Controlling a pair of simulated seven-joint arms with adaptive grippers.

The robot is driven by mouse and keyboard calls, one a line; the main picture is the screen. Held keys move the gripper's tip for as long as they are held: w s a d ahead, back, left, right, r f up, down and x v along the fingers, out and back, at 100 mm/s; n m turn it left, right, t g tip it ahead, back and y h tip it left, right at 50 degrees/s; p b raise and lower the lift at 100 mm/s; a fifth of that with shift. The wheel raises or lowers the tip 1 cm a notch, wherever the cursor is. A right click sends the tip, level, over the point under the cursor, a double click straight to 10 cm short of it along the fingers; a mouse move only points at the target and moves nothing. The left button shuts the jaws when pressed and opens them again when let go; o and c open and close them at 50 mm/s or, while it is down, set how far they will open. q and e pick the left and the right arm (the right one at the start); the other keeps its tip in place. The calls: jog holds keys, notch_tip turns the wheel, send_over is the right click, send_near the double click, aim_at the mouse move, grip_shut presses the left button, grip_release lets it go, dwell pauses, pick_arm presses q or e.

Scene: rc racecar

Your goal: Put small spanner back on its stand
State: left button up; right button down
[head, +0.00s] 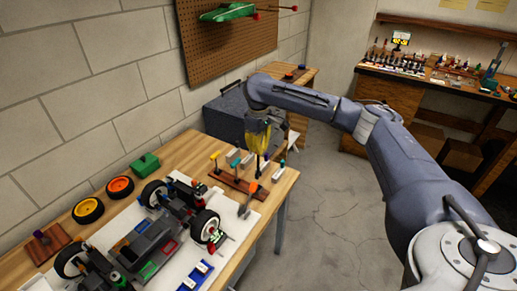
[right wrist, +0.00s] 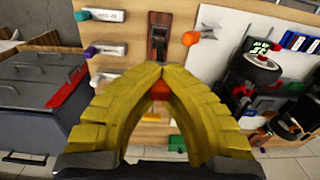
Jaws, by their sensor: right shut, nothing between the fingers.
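My right gripper (head: 259,148) reaches over the far end of the workbench with its yellow fingers pointing down. In the right wrist view its fingertips (right wrist: 160,72) meet, with nothing held. A wooden stand (head: 229,180) with upright tools is below and beside the gripper. Part of a wooden block (right wrist: 158,28) shows beyond the fingertips in the wrist view. An orange-ended tool (head: 251,188) is at the stand's near right. I cannot tell which tool is the small spanner. My left gripper is out of view.
An RC car chassis (head: 150,243) lies on a white mat at the near part of the bench. Yellow (head: 88,210) and orange (head: 120,187) wheels and a green block (head: 145,162) lie near the wall. A grey toolbox (head: 226,113) stands beyond the bench.

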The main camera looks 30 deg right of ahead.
send_over(259, 172)
jog(key=shift+w+f, duration=0.15)
jog(key=shift+f, duration=4.3)
dwell(0.5)
jog(key=c, duration=1.6)
grip_release()
jog(key=shift+o, duration=0.4)
jog(key=shift+r, duration=0.1)
notch_tip(259, 172, up, 12)
jog(key=shift+f, duration=0.1)
